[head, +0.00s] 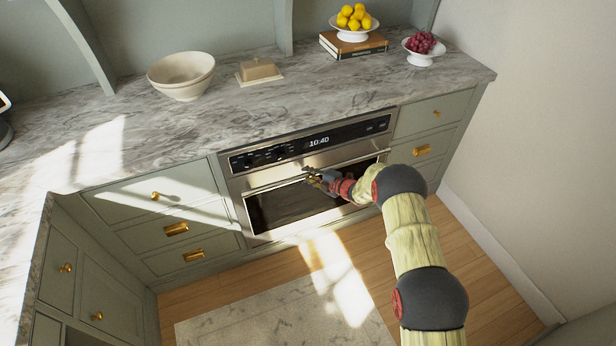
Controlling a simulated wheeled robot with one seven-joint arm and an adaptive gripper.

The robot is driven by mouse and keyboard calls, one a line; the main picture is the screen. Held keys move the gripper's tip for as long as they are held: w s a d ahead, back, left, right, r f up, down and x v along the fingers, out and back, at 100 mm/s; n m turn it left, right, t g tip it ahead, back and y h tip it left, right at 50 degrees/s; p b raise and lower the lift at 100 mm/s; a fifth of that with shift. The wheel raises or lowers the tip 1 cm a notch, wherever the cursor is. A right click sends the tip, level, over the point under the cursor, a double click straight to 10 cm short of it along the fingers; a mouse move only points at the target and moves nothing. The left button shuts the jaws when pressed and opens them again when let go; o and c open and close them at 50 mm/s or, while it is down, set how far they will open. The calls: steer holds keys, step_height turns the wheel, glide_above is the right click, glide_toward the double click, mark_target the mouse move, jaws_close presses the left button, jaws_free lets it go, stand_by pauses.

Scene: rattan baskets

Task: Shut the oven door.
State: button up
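The oven (240,165) is built into the cabinets under the counter, with a dark control panel (268,155) reading 10:40. Its steel-framed door with a dark window (285,208) stands upright and looks flush or nearly flush with the front; I cannot tell whether a small gap is left. A long bar handle (270,187) runs along the door's top. The fingers are too small to read, and my arm hides the door's lower right.
Green drawers with brass pulls flank the oven on the left (165,196) and right (436,115). The marble counter (330,90) above holds bowls, a butter dish, books and fruit. A rug (270,315) lies on the wooden floor before the oven. A wall (540,150) stands at right.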

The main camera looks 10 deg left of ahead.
steer(key=o, duration=0.4)
steer(key=shift+w+r, duration=0.15)
steer(key=shift+r, duration=0.15)
steer(key=shift+o, duration=0.4)
steer(key=shift+f, duration=0.1)
steer(key=v, duration=1.2)
steer(key=shift+f, duration=0.2)
